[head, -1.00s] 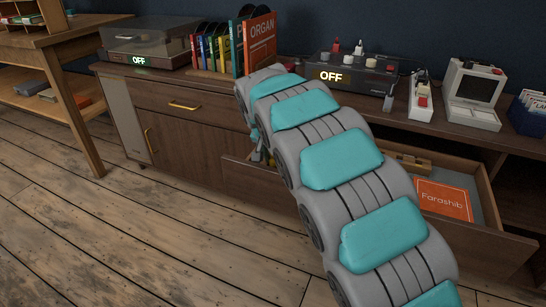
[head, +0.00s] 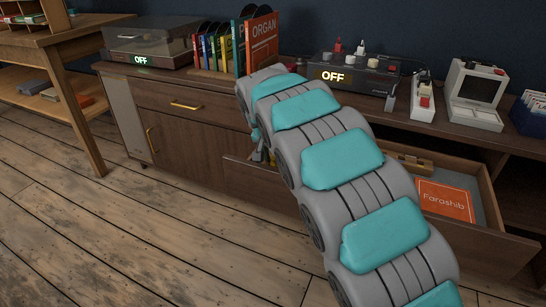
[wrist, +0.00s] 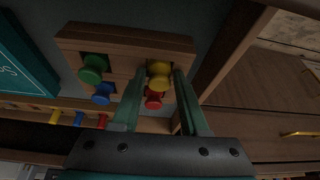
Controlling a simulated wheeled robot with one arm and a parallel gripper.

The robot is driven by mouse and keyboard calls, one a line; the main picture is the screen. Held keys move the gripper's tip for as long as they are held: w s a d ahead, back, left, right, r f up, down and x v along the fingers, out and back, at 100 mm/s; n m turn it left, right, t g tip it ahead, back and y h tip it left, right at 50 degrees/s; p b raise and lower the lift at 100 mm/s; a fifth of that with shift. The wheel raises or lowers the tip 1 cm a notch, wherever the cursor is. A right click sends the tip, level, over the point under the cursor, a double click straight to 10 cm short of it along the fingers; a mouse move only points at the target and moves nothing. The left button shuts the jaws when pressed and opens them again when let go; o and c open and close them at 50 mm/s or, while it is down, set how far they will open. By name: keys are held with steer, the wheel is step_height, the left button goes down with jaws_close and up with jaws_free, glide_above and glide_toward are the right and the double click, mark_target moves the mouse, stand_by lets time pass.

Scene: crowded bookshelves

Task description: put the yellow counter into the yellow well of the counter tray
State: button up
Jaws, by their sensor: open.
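In the wrist view a wooden block, seemingly the counter tray (wrist: 120,42), lies in the open drawer. A round yellow piece, seemingly the yellow counter (wrist: 159,70), shows at its right part. Green (wrist: 92,68), blue (wrist: 102,94) and red (wrist: 153,100) round pieces are close by. My gripper (wrist: 160,78) is open, with one finger on each side of the yellow piece. I cannot tell whether the fingers touch it or whether it sits in a well. The yellow well is not clearly visible. In the head view my arm hides the gripper and most of this spot.
The drawer (head: 480,258) is open, with an orange card (head: 444,200) and a wooden piece (head: 415,164) inside. A drawer wall (wrist: 232,50) stands close right of my gripper. A teal book (wrist: 22,70) lies left. Devices and records stand on the cabinet top.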

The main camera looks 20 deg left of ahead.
steer(key=shift+s+d+f, duration=0.1)
steer(key=shift+d+f, duration=0.25)
steer(key=shift+f, duration=0.05)
steer(key=shift+s+r, duration=0.1)
steer(key=shift+r, duration=0.25)
steer(key=v, duration=0.7)
steer(key=shift+a+r+b, duration=0.3)
steer(key=shift+r+b, duration=0.05)
steer(key=shift+r, duration=0.05)
steer(key=o, duration=0.5)
steer(key=shift+v, duration=3.85)
steer(key=shift+a+r, duration=0.1)
steer(key=shift+r+p, duration=1.8)
steer(key=shift+r, duration=1.65)
